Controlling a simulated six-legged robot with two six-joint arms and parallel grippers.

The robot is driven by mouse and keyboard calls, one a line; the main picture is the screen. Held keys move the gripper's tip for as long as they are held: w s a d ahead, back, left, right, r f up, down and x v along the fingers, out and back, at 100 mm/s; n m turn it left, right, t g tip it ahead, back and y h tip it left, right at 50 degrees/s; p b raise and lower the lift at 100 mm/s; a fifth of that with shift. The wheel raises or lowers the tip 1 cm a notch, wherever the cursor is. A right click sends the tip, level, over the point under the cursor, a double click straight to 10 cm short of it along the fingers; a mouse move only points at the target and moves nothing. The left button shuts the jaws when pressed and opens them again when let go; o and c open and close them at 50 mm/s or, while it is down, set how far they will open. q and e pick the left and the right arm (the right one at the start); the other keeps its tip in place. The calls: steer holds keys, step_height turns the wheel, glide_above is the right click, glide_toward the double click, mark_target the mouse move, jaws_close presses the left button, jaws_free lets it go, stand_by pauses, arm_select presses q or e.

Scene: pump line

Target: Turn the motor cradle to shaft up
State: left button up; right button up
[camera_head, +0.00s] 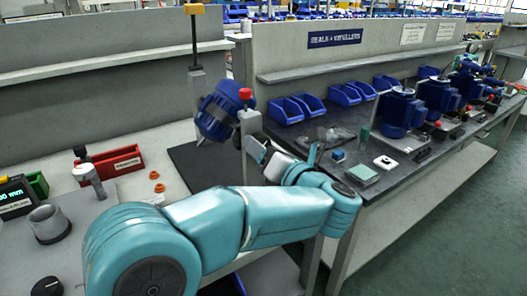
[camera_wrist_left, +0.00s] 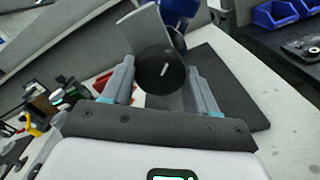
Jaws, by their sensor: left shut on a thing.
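The blue motor (camera_head: 220,108) sits tilted in its cradle between two grey posts, above a dark base plate (camera_head: 205,168). A red knob (camera_head: 246,93) tops the near post (camera_head: 250,122). My left gripper (camera_head: 258,150) is at the side of this near post. In the left wrist view its fingers (camera_wrist_left: 160,85) are shut on a round black knob (camera_wrist_left: 160,68) with a white mark, in front of a grey plate (camera_wrist_left: 148,32). Part of the blue motor (camera_wrist_left: 180,10) shows behind. I cannot make out the motor's shaft. My right gripper is not in view.
A dark bench on the right holds blue bins (camera_head: 285,110), several blue motors (camera_head: 396,110) and a green-topped block (camera_head: 362,174). A red bin (camera_head: 108,163), orange rings (camera_head: 157,181) and a grey cup (camera_head: 48,221) are on the left bench.

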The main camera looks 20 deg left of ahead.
arm_select(q)
steer(key=shift+m, duration=0.3)
steer(key=o, duration=1.5)
